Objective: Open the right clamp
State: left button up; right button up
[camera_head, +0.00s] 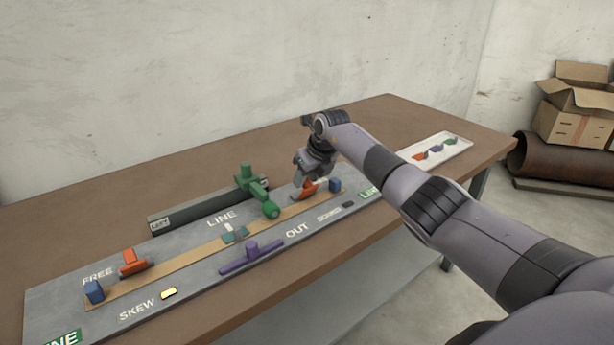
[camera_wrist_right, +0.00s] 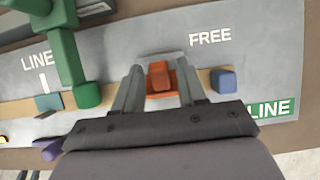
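The right clamp (camera_head: 306,189) is an orange-red block near the right end of the wooden strip (camera_head: 190,255) on the grey board (camera_head: 60,300). My right gripper (camera_head: 308,180) is lowered over it and partly hides it in the head view. In the wrist view the clamp's orange block (camera_wrist_right: 160,77) lies between the two spread fingers of the right gripper (camera_wrist_right: 161,80). I see gaps beside the block, but cannot tell whether a finger touches it. A similar orange-red left clamp (camera_head: 132,262) sits at the strip's other end. My left gripper is not in view.
Blue blocks (camera_head: 335,185) (camera_head: 94,292) stand at both strip ends. A green lever (camera_head: 254,186) rises left of my right gripper, and a purple handle (camera_head: 251,257) lies in front. A white tray (camera_head: 450,150) with coloured pieces is at the far right. The back-left tabletop is clear.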

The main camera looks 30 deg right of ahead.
jog(key=shift+r, duration=0.1)
jog(key=shift+v, duration=3.5)
